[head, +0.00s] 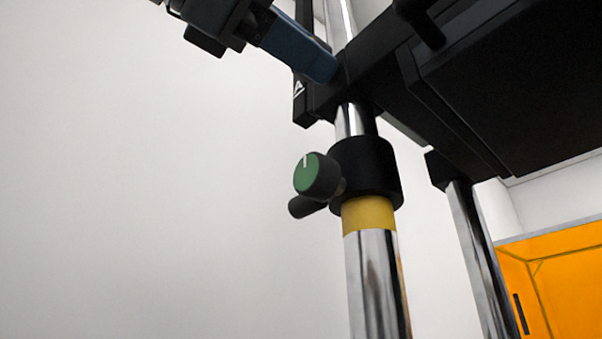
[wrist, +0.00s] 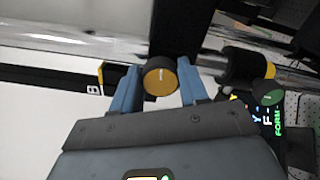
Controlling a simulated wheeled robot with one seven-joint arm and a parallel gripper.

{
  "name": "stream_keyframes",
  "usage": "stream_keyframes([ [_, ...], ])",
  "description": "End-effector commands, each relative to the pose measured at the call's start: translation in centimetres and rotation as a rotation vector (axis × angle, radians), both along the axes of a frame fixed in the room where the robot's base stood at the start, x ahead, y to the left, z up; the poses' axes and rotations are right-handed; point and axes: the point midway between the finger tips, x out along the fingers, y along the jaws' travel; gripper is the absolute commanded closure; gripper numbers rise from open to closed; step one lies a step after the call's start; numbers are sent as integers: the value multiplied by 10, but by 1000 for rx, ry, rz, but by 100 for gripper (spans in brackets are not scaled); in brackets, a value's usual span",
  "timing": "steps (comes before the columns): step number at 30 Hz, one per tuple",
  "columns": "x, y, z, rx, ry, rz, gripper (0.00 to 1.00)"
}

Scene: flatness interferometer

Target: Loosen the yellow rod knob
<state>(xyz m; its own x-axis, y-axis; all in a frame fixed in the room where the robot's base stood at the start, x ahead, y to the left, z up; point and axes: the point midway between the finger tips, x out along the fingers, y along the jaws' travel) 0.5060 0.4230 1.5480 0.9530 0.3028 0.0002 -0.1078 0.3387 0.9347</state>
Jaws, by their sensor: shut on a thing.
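The yellow rod knob (wrist: 160,76) has a yellow face with a pale mark line and a dark rim. In the wrist view it sits between the two blue fingers of my gripper (wrist: 158,84), which is shut on it. In the head view my gripper (head: 300,49) reaches in from the top left, against the black bracket on the chrome rod. The yellow knob itself is hidden there.
Below on the same chrome rod (head: 372,280) is a black collar (head: 368,170) with a yellow band (head: 368,214) under it and a green-faced knob (head: 309,174). A large black housing (head: 510,85) fills the upper right. The left side is clear.

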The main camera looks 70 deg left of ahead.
Motion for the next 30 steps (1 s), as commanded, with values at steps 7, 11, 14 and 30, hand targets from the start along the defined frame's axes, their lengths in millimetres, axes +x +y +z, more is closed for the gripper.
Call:
stream_keyframes([
  [7, 0, -1, -1, 95, 31, 0, 87],
  [11, 0, -1, -1, 119, 39, 0, 87],
  [14, 0, -1, -1, 127, 41, 0, 87],
  [30, 0, -1, -1, 129, 43, -1, 41],
])
